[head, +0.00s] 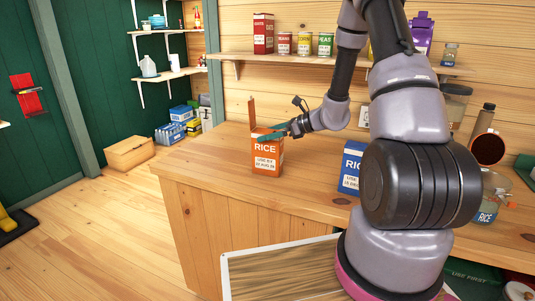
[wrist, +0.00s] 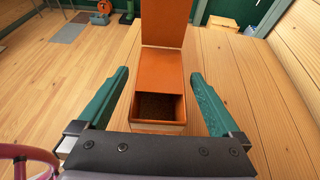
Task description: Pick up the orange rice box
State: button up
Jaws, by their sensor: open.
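The orange rice box (head: 267,156) stands upright on the wooden counter, with its lid raised at the back and its label facing the head camera. In the wrist view the open box (wrist: 160,85) shows a dark inside, and its lid stands up behind it. My gripper (head: 283,130) is at the upper part of the box. In the wrist view the green fingers of my gripper (wrist: 159,93) are spread wide, one on each side of the box. A gap shows on both sides. The box is not held.
A blue box (head: 351,165) stands on the counter (head: 215,158), partly behind my arm. A glass rice jar (head: 489,205) is at the right. A shelf (head: 300,59) with a red box and several cans hangs above. The counter's left edge is close to the orange box.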

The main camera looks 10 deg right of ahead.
jog(key=shift+w+a+f, duration=0.1)
jog(key=shift+a+f, duration=0.05)
jog(key=shift+a, duration=0.05)
grip_shut()
jog(key=shift+r, duration=0.2)
